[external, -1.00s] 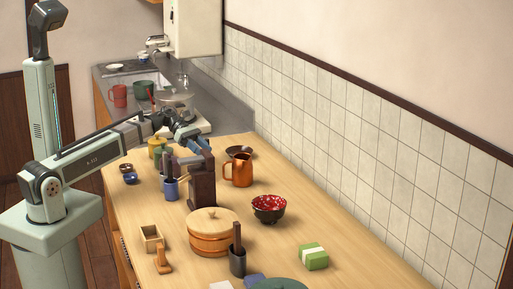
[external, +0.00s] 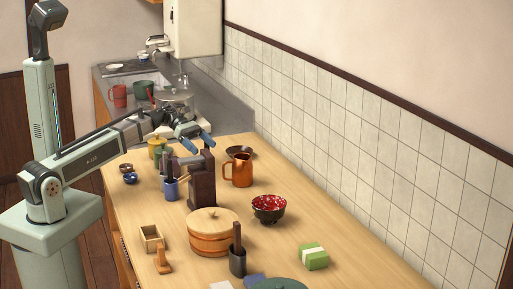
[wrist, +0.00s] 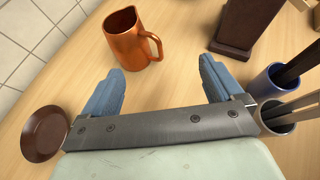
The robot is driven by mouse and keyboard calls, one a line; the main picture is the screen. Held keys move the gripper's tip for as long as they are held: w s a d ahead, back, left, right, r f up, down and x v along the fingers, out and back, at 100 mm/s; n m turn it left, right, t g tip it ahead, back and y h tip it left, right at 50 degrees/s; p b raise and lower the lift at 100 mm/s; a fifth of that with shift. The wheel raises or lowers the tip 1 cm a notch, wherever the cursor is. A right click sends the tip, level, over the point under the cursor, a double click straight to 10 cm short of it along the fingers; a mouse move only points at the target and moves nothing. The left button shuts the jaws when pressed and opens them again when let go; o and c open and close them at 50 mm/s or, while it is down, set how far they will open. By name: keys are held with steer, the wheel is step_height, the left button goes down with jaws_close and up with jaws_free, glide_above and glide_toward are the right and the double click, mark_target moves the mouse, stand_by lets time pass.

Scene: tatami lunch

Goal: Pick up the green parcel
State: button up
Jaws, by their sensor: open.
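The green parcel (external: 313,256), a small green block with a pale band, lies on the table near its right edge in the external view. It does not show in the wrist view. My gripper (external: 207,142) is at the far end of the table, above and behind the dark brown wooden stand (external: 202,180), well away from the parcel. In the wrist view my gripper (wrist: 164,88) has its two blue fingers spread wide with nothing between them.
A copper jug (external: 238,171) stands in front of my gripper, with a brown bowl (external: 239,152) behind it. A red-and-black bowl (external: 268,209) and a round wooden tub (external: 213,234) stand between my gripper and the parcel. A dark cup (external: 237,262) holds a dark upright piece.

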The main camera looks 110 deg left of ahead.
step_height(320, 180, up, 8)
steer(key=w+d+f+m+g+h, duration=0.1)
steer(key=w+g, duration=0.1)
steer(key=w, duration=0.6)
steer(key=w+d+f+m+g+h, duration=0.1)
steer(key=w+d+g, duration=0.1)
steer(key=w, duration=0.7)
step_height(320, 180, up, 2)
steer(key=m+g+y, duration=0.5)
steer(key=g, duration=0.3)
glide_above(314, 250)
steer(key=f, duration=1.3)
steer(key=shift+s+a+f, duration=0.15)
steer(key=shift+a+f, duration=0.05)
steer(key=shift+a, duration=0.1)
steer(key=shift+d+f, duration=0.15)
steer(key=shift+f, duration=1.15)
steer(key=shift+d+f, duration=0.15)
steer(key=shift+f, duration=1.1)
steer(key=c, duration=1.1)
